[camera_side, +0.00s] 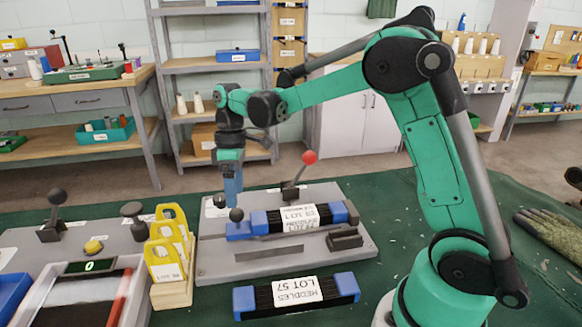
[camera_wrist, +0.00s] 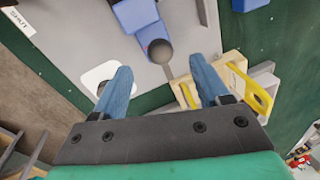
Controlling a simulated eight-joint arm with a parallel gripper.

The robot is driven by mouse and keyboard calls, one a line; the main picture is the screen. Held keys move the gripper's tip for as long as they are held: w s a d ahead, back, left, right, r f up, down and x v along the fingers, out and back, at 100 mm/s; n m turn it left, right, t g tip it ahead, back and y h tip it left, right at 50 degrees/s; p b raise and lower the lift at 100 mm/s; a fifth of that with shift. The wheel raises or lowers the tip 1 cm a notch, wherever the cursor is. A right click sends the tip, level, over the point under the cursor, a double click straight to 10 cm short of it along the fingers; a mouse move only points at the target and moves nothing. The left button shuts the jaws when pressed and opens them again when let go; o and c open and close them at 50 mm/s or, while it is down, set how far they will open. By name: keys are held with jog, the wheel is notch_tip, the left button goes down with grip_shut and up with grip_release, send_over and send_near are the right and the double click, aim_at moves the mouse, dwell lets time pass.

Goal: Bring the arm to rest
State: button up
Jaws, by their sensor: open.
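My gripper (camera_side: 233,193) hangs pointing down over the left part of a grey fixture plate (camera_side: 220,262). In the wrist view its two blue fingers are apart with nothing between them (camera_wrist: 160,72). A dark ball knob (camera_side: 236,214) sits just below the fingers in the side view; the knob also shows beyond the fingertips in the wrist view (camera_wrist: 160,50). I cannot tell the exact height of the fingers above the plate. A black heddle bundle with blue ends and a white label (camera_side: 300,217) lies on the plate.
A second bundle, labelled LOT 57 (camera_side: 296,291), lies in front of the plate. Yellow tags in a wooden holder (camera_side: 170,255) stand left. A red-knobbed lever (camera_side: 309,158) rises behind the bundle. A glove (camera_side: 553,235) lies at right.

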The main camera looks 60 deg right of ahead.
jog(key=s+a+r+m+t+h, duration=0.1)
jog(key=s+r+m+t, duration=0.1)
jog(key=s+m+t, duration=0.1)
jog(key=s+a+r+m+t, duration=0.2)
jog(key=s+t, duration=0.3)
jog(key=s, duration=0.3)
jog(key=shift+m+h, duration=0.4)
jog(key=shift+m, duration=0.5)
jog(key=shift+o, duration=0.2)
